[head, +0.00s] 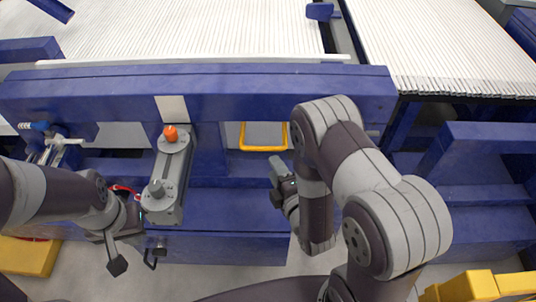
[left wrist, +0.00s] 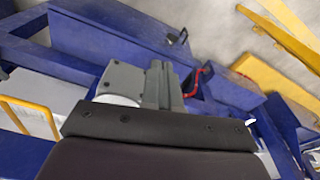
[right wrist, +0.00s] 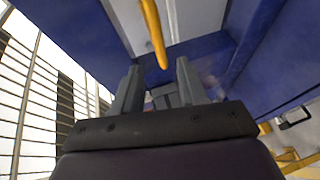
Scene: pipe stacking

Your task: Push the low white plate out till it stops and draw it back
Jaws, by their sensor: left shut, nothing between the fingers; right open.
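A low white plate (head: 263,134) sits in an opening of the blue frame, edged by a yellow bar handle (head: 263,149). In the right wrist view the yellow bar (right wrist: 153,32) hangs just beyond my right gripper (right wrist: 157,74), whose fingers are apart and empty. In the head view my right gripper (head: 278,174) is below and slightly right of the handle, apart from it as far as I can tell. My left gripper (left wrist: 159,78) is shut and empty, close by the lower end of a grey box (left wrist: 122,80). Its fingertips are hard to make out in the head view.
The grey box (head: 168,175) with an orange knob (head: 171,133) is mounted on the blue frame (head: 230,90). A black hook handle (head: 154,259) and a red cable (head: 124,189) are near my left gripper. White slatted beds (head: 180,30) lie behind. Yellow blocks (head: 475,287) stand at front right.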

